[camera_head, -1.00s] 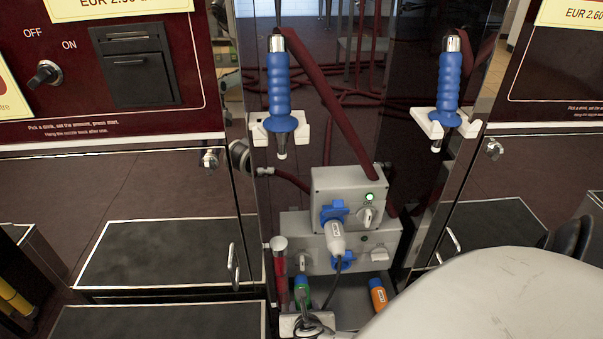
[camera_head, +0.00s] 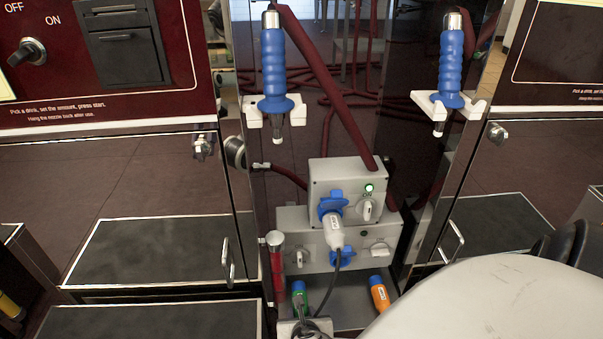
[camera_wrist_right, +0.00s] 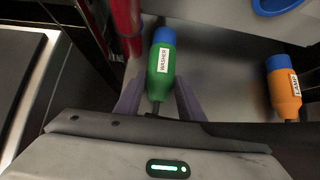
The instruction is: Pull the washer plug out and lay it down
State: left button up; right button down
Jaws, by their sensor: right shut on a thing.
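The washer plug (camera_wrist_right: 161,70) is green with a blue end and a white WASHER label. In the right wrist view it lies between the two fingers of my right gripper (camera_wrist_right: 158,100), which is shut on it, with the blue end pointing away from me. In the head view the green plug (camera_head: 299,300) is low, in front of the lower grey socket box (camera_head: 310,241); I cannot tell whether it touches the tray. A white plug (camera_head: 335,233) sits in the blue socket (camera_head: 332,206) of the upper grey box (camera_head: 320,180). My left gripper is not in view.
An orange LAMP plug (camera_head: 380,296) lies in the grey tray (camera_head: 345,308) to the right. A red post with a metal cap (camera_head: 276,256) stands left of the washer plug. Blue nozzles (camera_head: 273,68) (camera_head: 451,68) hang above. Cabinets flank the gap.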

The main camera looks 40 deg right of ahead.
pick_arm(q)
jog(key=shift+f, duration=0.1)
pick_arm(e)
jog(key=shift+f, duration=0.25)
jog(key=c, duration=1.1)
grip_release()
